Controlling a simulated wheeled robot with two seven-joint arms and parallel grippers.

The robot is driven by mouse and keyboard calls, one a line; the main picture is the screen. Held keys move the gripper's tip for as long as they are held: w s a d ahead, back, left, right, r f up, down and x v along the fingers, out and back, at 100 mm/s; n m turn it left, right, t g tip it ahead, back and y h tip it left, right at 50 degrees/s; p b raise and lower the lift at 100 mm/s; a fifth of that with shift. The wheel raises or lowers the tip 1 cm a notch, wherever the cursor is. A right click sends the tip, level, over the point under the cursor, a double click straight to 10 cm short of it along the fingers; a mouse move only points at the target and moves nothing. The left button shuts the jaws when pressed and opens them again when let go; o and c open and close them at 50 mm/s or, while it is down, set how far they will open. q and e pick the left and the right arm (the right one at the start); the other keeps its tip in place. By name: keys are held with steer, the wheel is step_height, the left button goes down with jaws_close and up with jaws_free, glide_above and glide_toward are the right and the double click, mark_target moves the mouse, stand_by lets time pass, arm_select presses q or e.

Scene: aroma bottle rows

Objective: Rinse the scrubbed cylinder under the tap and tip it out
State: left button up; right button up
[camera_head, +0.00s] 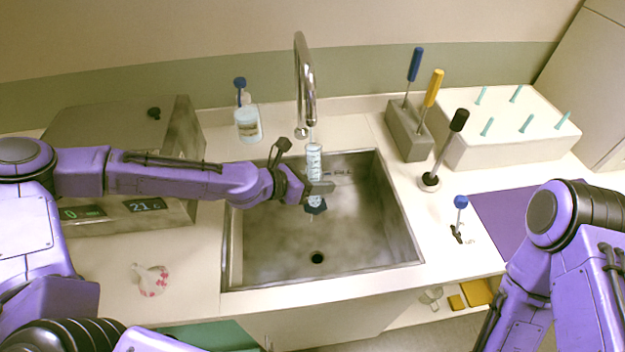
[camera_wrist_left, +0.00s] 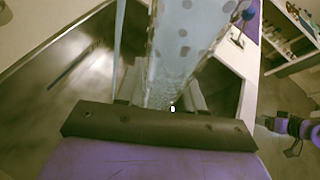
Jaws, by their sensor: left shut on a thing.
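The clear cylinder (camera_head: 314,160) with a blue base (camera_head: 316,206) stands about upright over the sink, its top just under the spout of the tap (camera_head: 304,75). My left gripper (camera_head: 319,188) is shut on its lower part. In the left wrist view the cylinder (camera_wrist_left: 180,45) rises from between the fingers (camera_wrist_left: 165,95), with grey spots on its wall. A thin pale streak (camera_wrist_left: 119,45) runs beside it there; it looks like water. A faint trickle shows below the base in the head view. The right gripper is out of view.
The steel sink (camera_head: 270,262) has its drain (camera_head: 317,258) below the cylinder. A wash bottle (camera_head: 248,124) stands behind left. At right are a brush holder (camera_head: 396,130), a black-topped brush (camera_head: 444,150), a white peg rack (camera_head: 510,140) and a purple mat (camera_head: 497,215).

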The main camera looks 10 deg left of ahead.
arm_select(q)
steer(key=s+d, duration=0.2)
steer(key=s, duration=0.3)
steer(key=shift+s+d+b, duration=0.2)
steer(key=shift+s+b, duration=0.15)
steer(key=shift+w, duration=0.1)
stand_by(1.1)
